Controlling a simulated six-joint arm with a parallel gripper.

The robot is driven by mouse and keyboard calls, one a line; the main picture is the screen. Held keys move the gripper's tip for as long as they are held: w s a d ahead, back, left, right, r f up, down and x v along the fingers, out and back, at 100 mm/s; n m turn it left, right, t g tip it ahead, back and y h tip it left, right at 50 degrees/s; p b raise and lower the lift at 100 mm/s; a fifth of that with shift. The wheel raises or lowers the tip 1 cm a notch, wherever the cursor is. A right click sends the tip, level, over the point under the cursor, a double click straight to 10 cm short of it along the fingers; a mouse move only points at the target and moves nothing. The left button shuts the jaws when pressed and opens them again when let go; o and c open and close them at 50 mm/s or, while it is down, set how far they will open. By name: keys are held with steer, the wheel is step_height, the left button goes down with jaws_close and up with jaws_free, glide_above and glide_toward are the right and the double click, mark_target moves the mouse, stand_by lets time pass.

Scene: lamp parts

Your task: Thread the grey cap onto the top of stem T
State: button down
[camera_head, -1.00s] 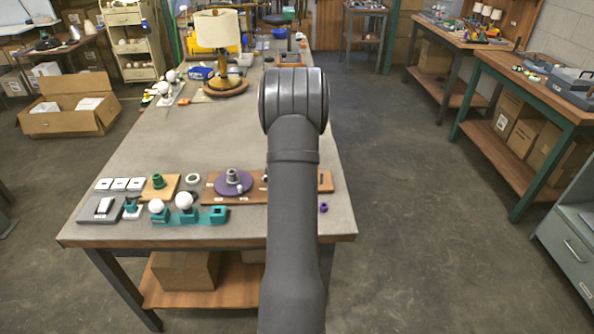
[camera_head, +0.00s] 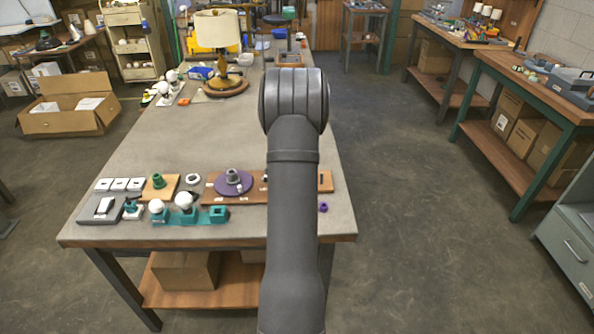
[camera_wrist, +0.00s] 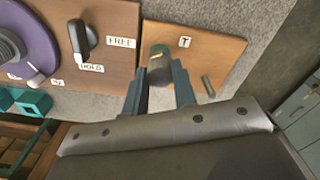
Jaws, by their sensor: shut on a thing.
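In the wrist view my gripper (camera_wrist: 160,82) is shut on a short dark grey cylinder, which looks like the grey cap (camera_wrist: 158,66). A small tan mark shows near its far edge. The cap is over the wooden board marked T (camera_wrist: 222,52), left of the T label (camera_wrist: 185,42). Stem T itself is not visible; the cap and fingers cover that spot. I cannot tell whether the cap touches the stem. In the head view my arm hides the gripper and cap.
Left of the T board is another wooden board with a black lever (camera_wrist: 82,40) and FREE and HOLD labels. A purple disc (camera_wrist: 25,50) stands farther left. A grey peg (camera_wrist: 208,86) is close to the right finger. The table's middle (camera_head: 190,135) is clear.

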steer(key=shift+s+f+m, duration=0.2)
steer(key=shift+f+m, duration=0.1)
steer(key=shift+m, duration=0.1)
steer(key=shift+m, duration=1.4)
steer(key=c, duration=1.3)
jaws_free()
steer(key=shift+w+r, duration=0.1)
